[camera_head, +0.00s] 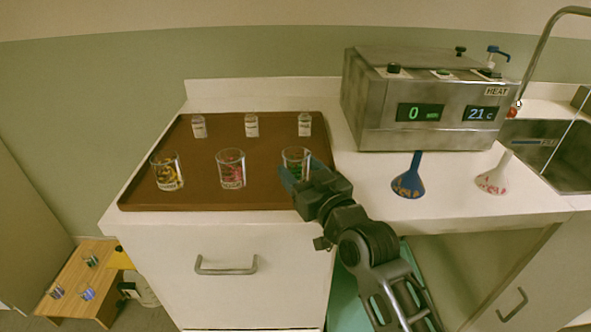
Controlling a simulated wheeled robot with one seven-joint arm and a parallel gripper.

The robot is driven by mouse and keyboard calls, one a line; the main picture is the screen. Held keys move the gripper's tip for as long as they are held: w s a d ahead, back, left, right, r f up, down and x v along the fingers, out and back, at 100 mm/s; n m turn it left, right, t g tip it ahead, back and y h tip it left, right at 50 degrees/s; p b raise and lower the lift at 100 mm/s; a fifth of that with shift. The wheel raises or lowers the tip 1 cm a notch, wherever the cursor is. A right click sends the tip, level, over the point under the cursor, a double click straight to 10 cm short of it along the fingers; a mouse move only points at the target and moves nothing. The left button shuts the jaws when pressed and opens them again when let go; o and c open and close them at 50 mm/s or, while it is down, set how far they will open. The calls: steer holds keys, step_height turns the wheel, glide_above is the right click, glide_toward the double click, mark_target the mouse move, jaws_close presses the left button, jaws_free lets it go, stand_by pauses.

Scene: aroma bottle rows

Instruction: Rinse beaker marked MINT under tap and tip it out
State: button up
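Three clear glass beakers stand upright in a row at the front of a brown tray. The left beaker (167,171) holds something yellow and dark, the middle beaker (231,169) something red, and the right beaker (296,156) something green. Their labels are too small to read, so I cannot tell which is marked MINT. My gripper (299,178) is at the right beaker, its blue fingertips overlapping the beaker's lower part and hiding its label. I cannot tell whether the fingers touch it. The tap (545,35) arches over the sink (562,160) at the far right.
The brown tray (206,145) also bears small bottles (251,125) in a back row. A metal heater box (370,110) reads 0 and 21 C. A blue funnel (411,178) and white funnel (494,177) stand on the counter before it. A low wooden table (75,285) is lower left.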

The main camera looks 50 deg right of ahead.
steer(key=c, duration=0.7)
